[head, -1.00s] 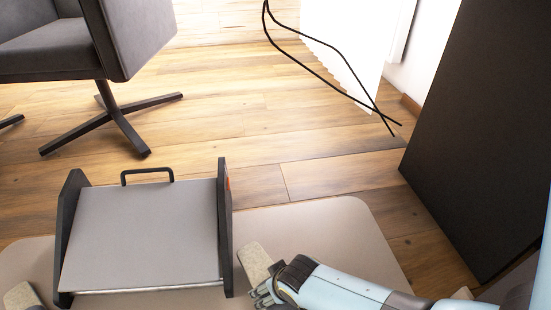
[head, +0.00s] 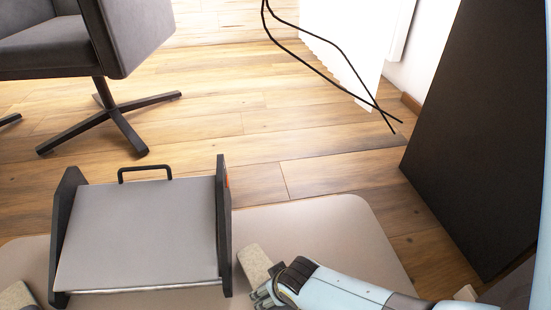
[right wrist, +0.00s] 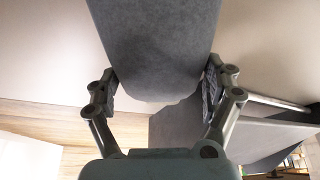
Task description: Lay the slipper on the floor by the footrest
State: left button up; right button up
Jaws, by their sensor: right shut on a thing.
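The footrest (head: 140,235) has a tilted grey top between dark side plates and stands on a pale mat (head: 330,225). A beige slipper (head: 255,262) is just right of its right side plate, a narrow gap apart. My right gripper (head: 264,291) is shut on this slipper. In the right wrist view the slipper (right wrist: 155,45) looks grey between the two fingers (right wrist: 160,88), with the footrest (right wrist: 235,135) to the right. I cannot tell whether the slipper touches the mat. Another beige slipper-like thing (head: 17,297) is left of the footrest, cut by the frame. My left gripper is not in view.
A grey chair (head: 125,45) with a dark star base stands at the back left. A dark cabinet panel (head: 475,130) rises at the right. Black cables (head: 330,70) hang at the back. A pale object (head: 466,293) shows at the lower right. The wooden floor behind the footrest is clear.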

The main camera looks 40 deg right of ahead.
jog(key=shift+f, duration=0.5)
dwell(0.3)
jog(key=o, duration=1.1)
jog(key=shift+c, duration=0.2)
notch_tip(320, 180, up, 10)
